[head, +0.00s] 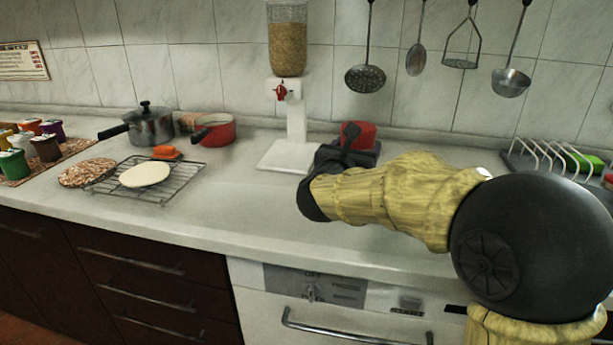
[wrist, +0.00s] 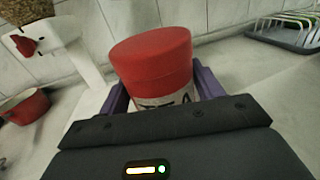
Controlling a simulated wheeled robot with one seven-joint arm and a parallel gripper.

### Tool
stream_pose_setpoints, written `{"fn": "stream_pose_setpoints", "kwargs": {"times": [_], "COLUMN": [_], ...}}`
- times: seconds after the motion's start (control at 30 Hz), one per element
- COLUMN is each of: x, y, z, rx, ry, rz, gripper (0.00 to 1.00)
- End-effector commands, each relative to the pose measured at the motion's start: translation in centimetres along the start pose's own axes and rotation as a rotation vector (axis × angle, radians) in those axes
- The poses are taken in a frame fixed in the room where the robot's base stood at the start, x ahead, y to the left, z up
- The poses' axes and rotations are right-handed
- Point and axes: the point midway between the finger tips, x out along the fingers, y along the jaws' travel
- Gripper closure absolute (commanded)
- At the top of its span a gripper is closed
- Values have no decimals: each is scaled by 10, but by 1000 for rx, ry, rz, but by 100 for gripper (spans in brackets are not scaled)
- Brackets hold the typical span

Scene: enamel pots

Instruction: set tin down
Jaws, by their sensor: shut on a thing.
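The tin (wrist: 155,62) has a red lid and a pale label with dark marks, and in the wrist view it sits between the two purple fingers of my gripper (wrist: 163,92). The gripper is shut on it. In the head view the red top of the tin (head: 358,135) shows beyond my gripper (head: 352,150), over the back part of the counter. My wrist hides its lower part, so I cannot tell whether its base touches the counter.
A grain dispenser (head: 297,122) stands left of the tin. Further left are a red pan (head: 214,131), a dark pot (head: 151,127) and a wire rack (head: 150,180). A dish rack (head: 545,158) is at the right. The counter front (head: 250,215) is clear.

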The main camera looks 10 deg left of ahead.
Motion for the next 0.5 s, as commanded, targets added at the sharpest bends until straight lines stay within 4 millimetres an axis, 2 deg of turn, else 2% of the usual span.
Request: {"fn": "stream_pose_setpoints", "kwargs": {"times": [0.03, 0.2, 0.5], "x": [0, 0, 0], "y": [0, 0, 0], "z": [-12, -38, -40], "rx": [-3, -3, 0], "ry": [3, 2, -1], "rz": [0, 1, 1], "gripper": [63, 63, 63]}}
